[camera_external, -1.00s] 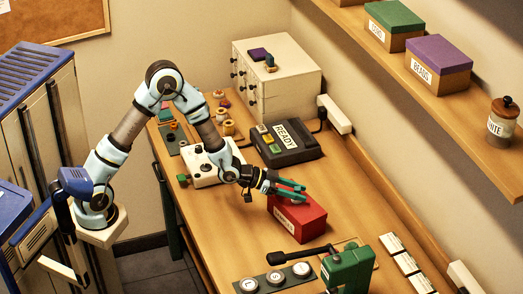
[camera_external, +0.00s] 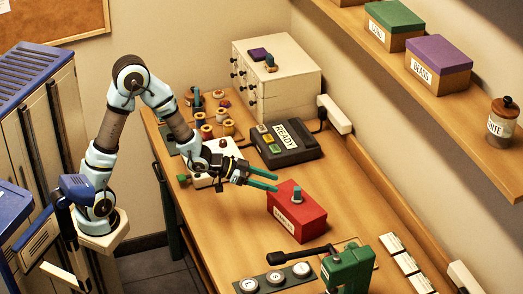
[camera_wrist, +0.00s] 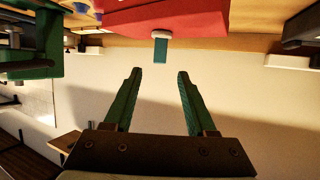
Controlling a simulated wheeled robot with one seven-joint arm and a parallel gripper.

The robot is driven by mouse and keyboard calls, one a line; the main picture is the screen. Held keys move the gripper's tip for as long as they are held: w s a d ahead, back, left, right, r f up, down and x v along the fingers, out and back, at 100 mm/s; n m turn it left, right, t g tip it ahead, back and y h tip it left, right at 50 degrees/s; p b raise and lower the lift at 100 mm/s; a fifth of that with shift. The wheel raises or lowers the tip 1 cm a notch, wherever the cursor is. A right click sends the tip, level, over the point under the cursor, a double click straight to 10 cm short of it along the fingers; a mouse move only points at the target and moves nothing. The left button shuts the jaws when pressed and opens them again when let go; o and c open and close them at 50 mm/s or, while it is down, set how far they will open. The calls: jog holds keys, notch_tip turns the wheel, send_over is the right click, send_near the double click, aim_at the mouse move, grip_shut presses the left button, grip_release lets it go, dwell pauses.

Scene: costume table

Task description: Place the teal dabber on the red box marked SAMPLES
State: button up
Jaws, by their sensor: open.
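The red box (camera_external: 296,222) with a white label on its front sits on the bench. The teal dabber (camera_external: 297,194) stands upright on its top, with a pale base. My gripper (camera_external: 278,182) is open and empty, to the left of the dabber and apart from it. In the wrist view, the picture is upside down: the red box (camera_wrist: 165,19) is at the top edge and the dabber (camera_wrist: 160,51) hangs from it, just beyond and between my two green fingertips (camera_wrist: 159,72).
A dark device marked READY (camera_external: 286,142) and a white drawer cabinet (camera_external: 278,78) stand behind. Spools (camera_external: 207,130) and a white unit (camera_external: 222,160) are near my arm. A green press (camera_external: 347,268) and a panel of round buttons (camera_external: 274,279) are in front. Bare bench lies left of the box.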

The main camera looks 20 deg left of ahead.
jog(key=shift+v, duration=1.25)
jog(key=w+a+f+n+t+y, duration=0.1)
jog(key=w+a+f+n+y, duration=0.15)
jog(key=a, duration=0.35)
jog(key=w+a+f+n+t+y, duration=0.1)
jog(key=w+a+f+y, duration=0.2)
jog(key=a, duration=0.4)
jog(key=a+n+g+y, duration=0.1)
jog(key=a+n+y, duration=0.1)
jog(key=a, duration=0.4)
jog(key=s+a+f+n+g+y, duration=0.1)
jog(key=a+n+y, duration=0.1)
jog(key=a, duration=0.5)
jog(key=a+f+n+g+y, duration=0.1)
jog(key=a+n+y, duration=0.1)
jog(key=a, duration=0.4)
jog(key=shift+s+a, duration=0.2)
jog(key=shift+s, duration=0.2)
jog(key=s+a+n+g, duration=0.2)
jog(key=s+a, duration=0.4)
jog(key=shift+n+g+y, duration=0.35)
jog(key=shift+g+y, duration=0.05)
jog(key=shift+y, duration=0.05)
jog(key=shift+w+f, duration=0.1)
